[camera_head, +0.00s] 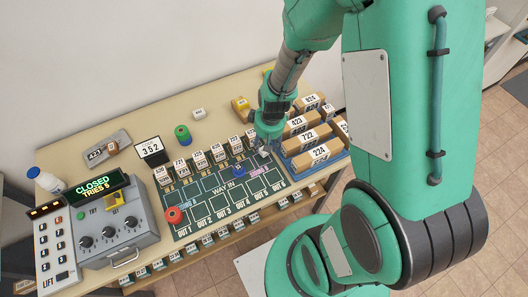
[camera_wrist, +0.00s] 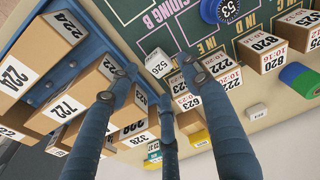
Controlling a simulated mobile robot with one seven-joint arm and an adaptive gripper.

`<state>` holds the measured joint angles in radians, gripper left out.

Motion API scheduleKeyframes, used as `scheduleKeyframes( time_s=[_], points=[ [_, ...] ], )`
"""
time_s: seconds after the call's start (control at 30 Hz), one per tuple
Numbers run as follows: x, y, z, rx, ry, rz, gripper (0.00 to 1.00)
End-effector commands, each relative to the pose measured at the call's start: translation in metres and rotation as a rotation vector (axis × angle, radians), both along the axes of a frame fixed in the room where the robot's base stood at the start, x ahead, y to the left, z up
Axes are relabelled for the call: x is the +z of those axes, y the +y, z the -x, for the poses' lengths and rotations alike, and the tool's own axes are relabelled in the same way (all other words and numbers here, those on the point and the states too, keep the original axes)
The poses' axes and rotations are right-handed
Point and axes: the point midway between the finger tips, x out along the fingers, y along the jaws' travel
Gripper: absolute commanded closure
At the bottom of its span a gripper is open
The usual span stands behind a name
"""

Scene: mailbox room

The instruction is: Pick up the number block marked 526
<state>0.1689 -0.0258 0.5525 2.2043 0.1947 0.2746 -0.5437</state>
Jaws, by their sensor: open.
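The small white number block marked 526 (camera_wrist: 158,62) lies on the dark green board by the SIDING B marking, near the blue tray. In the wrist view it shows in the gap between the fingertips of my gripper (camera_wrist: 155,83). The fingers are spread and nothing is held between them. In the head view my gripper (camera_head: 264,148) hangs low over the board's right end, beside the tray; the block is largely hidden there. I cannot tell how far above the block the fingertips are.
Boxes marked 224 (camera_head: 318,154) and 722 (camera_head: 307,136) sit in the blue tray (camera_wrist: 62,92) close by. A blue round piece (camera_wrist: 222,10) stands on the board. A control panel (camera_head: 105,225) stands left.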

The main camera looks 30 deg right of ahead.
Motion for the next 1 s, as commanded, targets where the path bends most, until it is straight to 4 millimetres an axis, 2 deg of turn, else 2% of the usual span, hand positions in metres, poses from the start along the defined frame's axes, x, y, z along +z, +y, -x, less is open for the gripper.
scheduleKeyframes(
  time_s=[0.37, 0.73, 1.0],
  points=[
    [-0.004, 0.0, 0.0, -0.001, 0.001, -0.001, 0.52],
    [-0.044, 0.002, -0.003, 0.0, 0.002, -0.001, 0.52],
    [-0.051, 0.002, -0.005, 0.0, -0.001, -0.001, 0.52]
  ],
)
